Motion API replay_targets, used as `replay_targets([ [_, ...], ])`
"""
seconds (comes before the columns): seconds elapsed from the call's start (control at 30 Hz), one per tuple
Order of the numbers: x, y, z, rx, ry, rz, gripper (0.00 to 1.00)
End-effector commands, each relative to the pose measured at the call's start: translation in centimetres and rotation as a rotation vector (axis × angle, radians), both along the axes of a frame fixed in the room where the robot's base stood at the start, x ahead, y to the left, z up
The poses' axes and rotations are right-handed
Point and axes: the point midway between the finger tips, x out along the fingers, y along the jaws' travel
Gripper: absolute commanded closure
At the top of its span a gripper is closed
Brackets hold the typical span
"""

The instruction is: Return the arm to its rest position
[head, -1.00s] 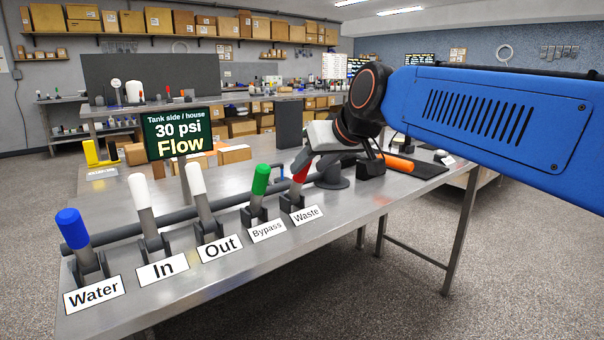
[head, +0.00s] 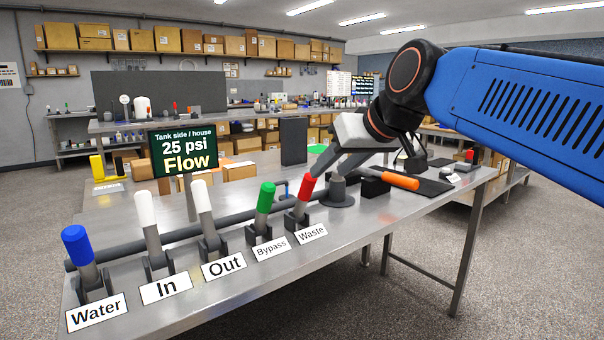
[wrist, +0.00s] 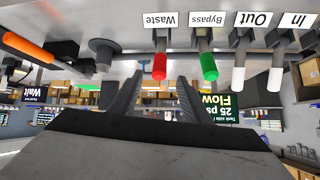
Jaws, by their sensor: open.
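My gripper (head: 322,168) is open at the end of my blue arm, just behind the red-topped Waste lever (head: 307,188). In the wrist view the red handle (wrist: 159,66) stands just beyond the two spread fingers of the gripper (wrist: 165,86), and nothing is held. The Waste lever leans slightly right in the head view. Whether a finger touches it, I cannot tell.
The row continues left with the green Bypass lever (head: 265,198), white Out lever (head: 202,197), white In lever (head: 146,209) and blue Water lever (head: 77,244). A sign (head: 184,153) reads 25 psi Flow. An orange-handled tool (head: 397,181) lies right of my gripper.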

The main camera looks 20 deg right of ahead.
Motion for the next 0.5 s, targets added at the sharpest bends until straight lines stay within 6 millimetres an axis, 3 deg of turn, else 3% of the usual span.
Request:
replay_targets([
  [0.17, -0.3, 0.0, -0.8, -0.001, 0.011, -0.003, 0.57],
  [0.27, -1.2, -0.1, -3.5, -0.007, 0.051, -0.010, 0.57],
  [0.37, -3.1, -0.3, -8.2, -0.018, 0.117, -0.026, 0.57],
  [0.5, -6.8, -0.7, -16.2, -0.042, 0.231, -0.053, 0.57],
])
